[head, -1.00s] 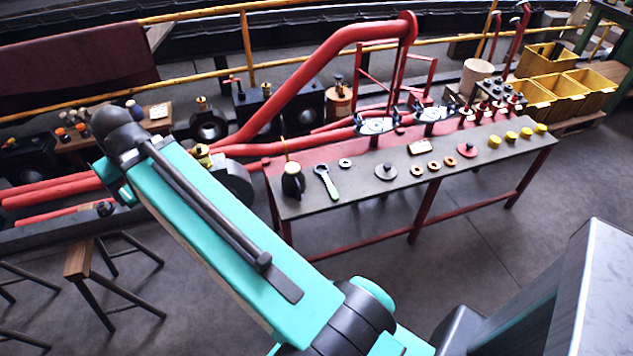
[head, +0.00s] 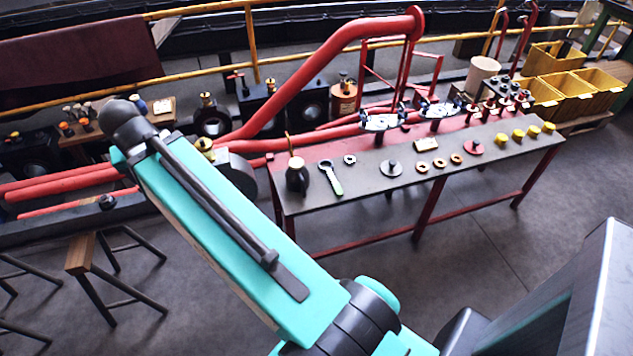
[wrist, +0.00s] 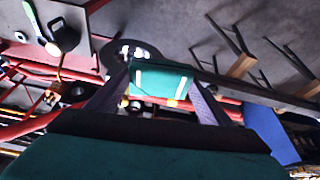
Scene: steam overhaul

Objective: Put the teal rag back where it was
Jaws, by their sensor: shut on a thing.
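The teal rag (wrist: 160,80) shows in the wrist view as a folded block with two pale marks. My gripper (wrist: 157,92) is shut on it, with one dark finger at each side. The rag is held up in the air, with the floor, red pipes and a dark round part behind it. In the head view my teal arm hides the gripper and the rag.
Floor in front of the bench is clear.

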